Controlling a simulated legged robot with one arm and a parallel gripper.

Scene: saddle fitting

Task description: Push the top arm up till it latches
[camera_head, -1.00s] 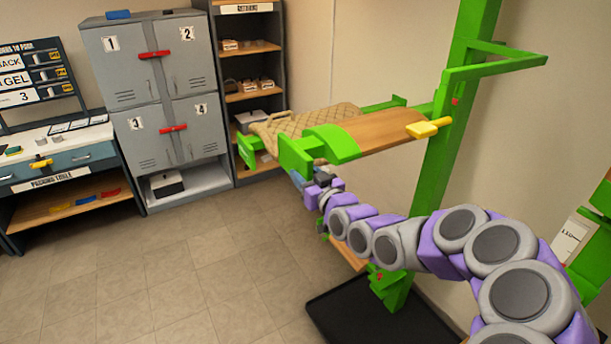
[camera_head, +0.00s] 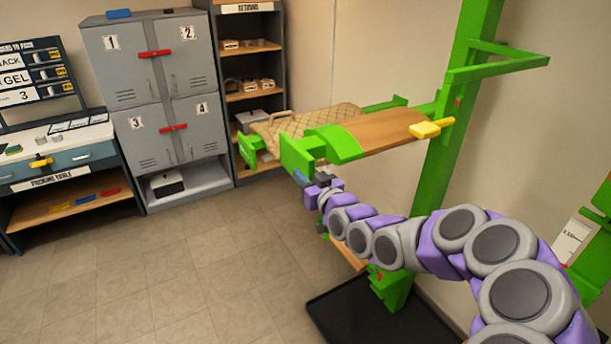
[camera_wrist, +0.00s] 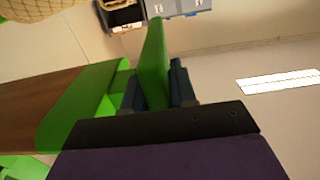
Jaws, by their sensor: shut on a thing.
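The top arm (camera_head: 385,131) is a wooden board with a curved green edge, standing out roughly level from the green post (camera_head: 455,130). A yellow lever (camera_head: 425,130) sits at its post end. I cannot tell whether it is latched. My gripper (camera_head: 301,178) is below the arm's outer end and partly hidden in the head view. In the wrist view, my gripper (camera_wrist: 156,86) has a dark finger on each side of an upright green plate (camera_wrist: 154,55) and is shut on it. The wooden board (camera_wrist: 40,105) shows to the left.
A quilted tan pad (camera_head: 305,122) lies behind the arm. A lower wooden board (camera_head: 350,254) and a black base mat (camera_head: 380,322) are beneath. Grey lockers (camera_head: 160,95), shelves (camera_head: 250,70) and a packing table (camera_head: 70,175) stand at the back left. The floor between is clear.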

